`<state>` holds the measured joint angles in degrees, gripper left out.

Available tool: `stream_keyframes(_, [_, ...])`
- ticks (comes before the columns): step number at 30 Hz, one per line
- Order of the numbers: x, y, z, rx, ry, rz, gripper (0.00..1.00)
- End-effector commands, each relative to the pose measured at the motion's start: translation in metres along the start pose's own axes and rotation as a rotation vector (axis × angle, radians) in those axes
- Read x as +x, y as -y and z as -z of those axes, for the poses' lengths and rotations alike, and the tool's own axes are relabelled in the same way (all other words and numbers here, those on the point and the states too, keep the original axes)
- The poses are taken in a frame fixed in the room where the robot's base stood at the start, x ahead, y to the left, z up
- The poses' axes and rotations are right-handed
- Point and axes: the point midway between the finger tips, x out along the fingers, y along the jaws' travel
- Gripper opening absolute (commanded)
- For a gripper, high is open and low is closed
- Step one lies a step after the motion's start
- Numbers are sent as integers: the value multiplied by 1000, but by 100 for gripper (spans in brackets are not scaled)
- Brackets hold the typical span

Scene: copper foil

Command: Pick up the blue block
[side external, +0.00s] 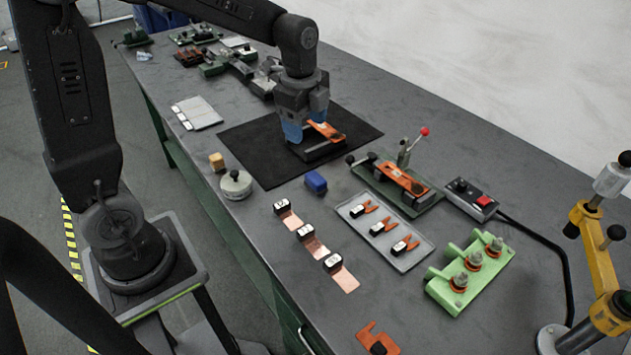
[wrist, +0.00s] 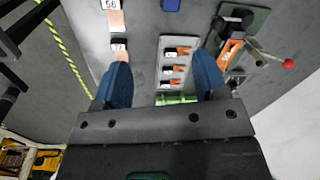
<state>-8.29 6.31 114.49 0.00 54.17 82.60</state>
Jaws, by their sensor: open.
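The blue block (side external: 316,183) lies on the grey table just in front of the black mat's near edge, between a round metal weight and a clamp fixture. In the wrist view the blue block (wrist: 171,5) is cut off by the top edge, above and beyond the fingertips. My gripper (side external: 304,132) points down over the black mat, behind the block and apart from it. Its blue fingers (wrist: 163,72) are spread wide with nothing between them. In the side view one finger is partly hidden.
A dark fixture with an orange part (side external: 325,130) stands on the black mat (side external: 250,150) close by my fingers. The weight (side external: 236,184), tan block (side external: 217,161), red-knobbed clamp fixture (side external: 400,180), clip tray (side external: 385,236) and copper strips (side external: 318,248) surround the block.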

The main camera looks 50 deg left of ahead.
Motion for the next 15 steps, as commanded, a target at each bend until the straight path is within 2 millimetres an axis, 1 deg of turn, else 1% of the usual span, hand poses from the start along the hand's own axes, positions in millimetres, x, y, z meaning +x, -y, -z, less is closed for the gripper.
stream_keyframes(1, [14, 10, -3, 73, 3, -31, 66])
stream_keyframes(3, [26, 18, -5, 164, 3, -57, 66])
stream_keyframes(6, [38, 26, -8, 248, 1, -80, 66])
stream_keyframes(11, [54, 28, -9, 291, -2, -92, 66])
stream_keyframes(15, [80, 25, -9, 290, -2, -95, 66])
